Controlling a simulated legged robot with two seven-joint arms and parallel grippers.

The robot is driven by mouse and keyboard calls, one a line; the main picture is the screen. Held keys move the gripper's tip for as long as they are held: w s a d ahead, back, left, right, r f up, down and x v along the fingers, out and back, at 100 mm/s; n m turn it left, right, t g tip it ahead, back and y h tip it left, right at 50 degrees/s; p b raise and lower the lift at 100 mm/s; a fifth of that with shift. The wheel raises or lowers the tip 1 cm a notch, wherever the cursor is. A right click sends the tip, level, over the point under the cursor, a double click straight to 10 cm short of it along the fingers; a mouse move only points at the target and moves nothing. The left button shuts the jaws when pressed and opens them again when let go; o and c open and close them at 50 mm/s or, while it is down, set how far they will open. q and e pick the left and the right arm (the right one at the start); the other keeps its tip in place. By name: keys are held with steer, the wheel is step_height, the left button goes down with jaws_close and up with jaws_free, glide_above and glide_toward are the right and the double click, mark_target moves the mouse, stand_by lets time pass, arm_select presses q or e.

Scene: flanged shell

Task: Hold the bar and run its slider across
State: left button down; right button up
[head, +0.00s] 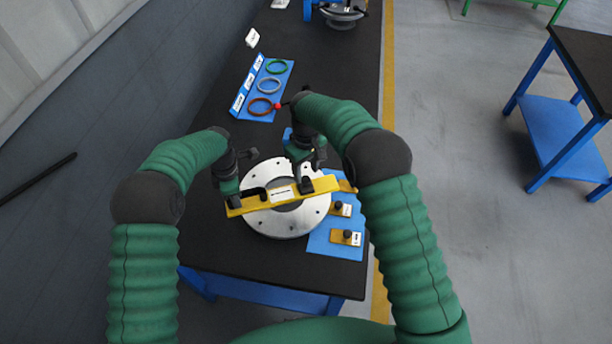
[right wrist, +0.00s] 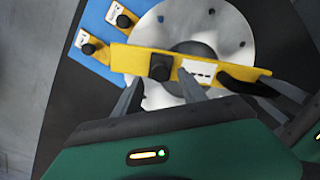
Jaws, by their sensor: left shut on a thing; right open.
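A yellow bar (head: 325,184) lies across the round grey flanged shell (head: 262,225) on the dark table. Its slider, a black knob (head: 307,186), sits toward the bar's right end; it also shows in the right wrist view (right wrist: 160,67). A white label (right wrist: 197,71) is on the bar's middle. My left gripper (head: 233,199) is shut on the bar at its left end. My right gripper (head: 307,170) is open, just above the knob. In the right wrist view its fingers (right wrist: 160,96) stand on either side of the knob, with no contact visible.
A blue mat (head: 319,244) beside the shell holds smaller yellow pieces (head: 346,238) with black knobs. A blue board (head: 281,93) with red, grey and green rings lies farther back. The table's front edge is close; another table (head: 590,60) stands at right.

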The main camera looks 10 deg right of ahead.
mark_target(307, 179)
step_height(307, 179, down, 3)
steer(key=shift+f, duration=0.15)
steer(key=shift+c, duration=0.3)
jaws_close()
steer(key=shift+d, duration=0.1)
stand_by(1.0)
